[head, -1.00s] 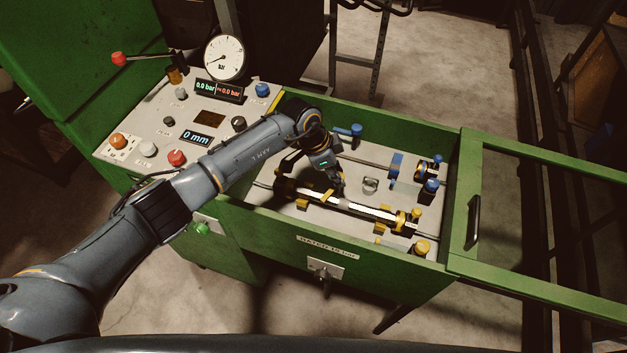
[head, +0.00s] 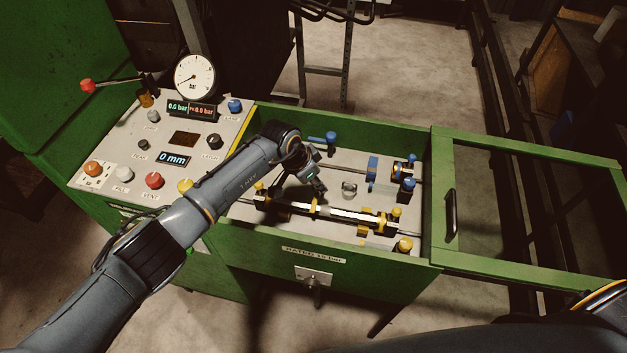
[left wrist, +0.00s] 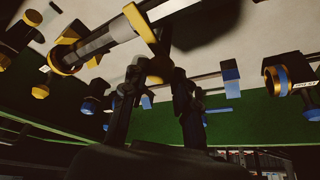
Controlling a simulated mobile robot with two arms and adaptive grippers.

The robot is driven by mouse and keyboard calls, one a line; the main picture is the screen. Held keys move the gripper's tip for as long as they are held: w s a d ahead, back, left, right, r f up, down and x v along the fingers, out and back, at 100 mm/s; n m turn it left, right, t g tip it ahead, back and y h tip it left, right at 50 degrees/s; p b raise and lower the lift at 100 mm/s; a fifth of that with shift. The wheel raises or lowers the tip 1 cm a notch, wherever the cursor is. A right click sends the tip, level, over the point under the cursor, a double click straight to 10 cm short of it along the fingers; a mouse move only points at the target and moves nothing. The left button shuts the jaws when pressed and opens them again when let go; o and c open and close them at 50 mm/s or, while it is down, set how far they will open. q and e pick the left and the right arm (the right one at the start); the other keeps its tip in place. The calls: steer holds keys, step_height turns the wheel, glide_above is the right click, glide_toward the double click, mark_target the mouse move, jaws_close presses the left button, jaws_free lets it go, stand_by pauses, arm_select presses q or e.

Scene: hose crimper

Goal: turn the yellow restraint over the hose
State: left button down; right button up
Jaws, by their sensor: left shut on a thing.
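The hose (head: 345,213) lies lengthwise in the green trough, with a dark left part and a bright metallic right part. The yellow restraint (head: 314,206) stands across the hose near its middle. In the left wrist view the restraint (left wrist: 148,36) is a yellow bar crossing the grey hose (left wrist: 100,41). My left gripper (head: 320,191) reaches down from behind the hose, shut on the restraint's end. Its two dark fingers (left wrist: 158,75) meet the yellow bar in the left wrist view. The exact contact is dark there. My right gripper is out of view.
Yellow-knobbed clamps (head: 395,218) stand at the hose's right end. Blue-knobbed fittings (head: 406,190) and a second rod lie behind it. The green front wall (head: 330,258) bounds the trough. A control panel (head: 165,145) stands left, and an open framed guard (head: 520,200) extends right.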

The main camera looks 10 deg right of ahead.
arm_select(q)
steer(key=c, duration=1)
jaws_free()
steer(key=v, duration=1.2)
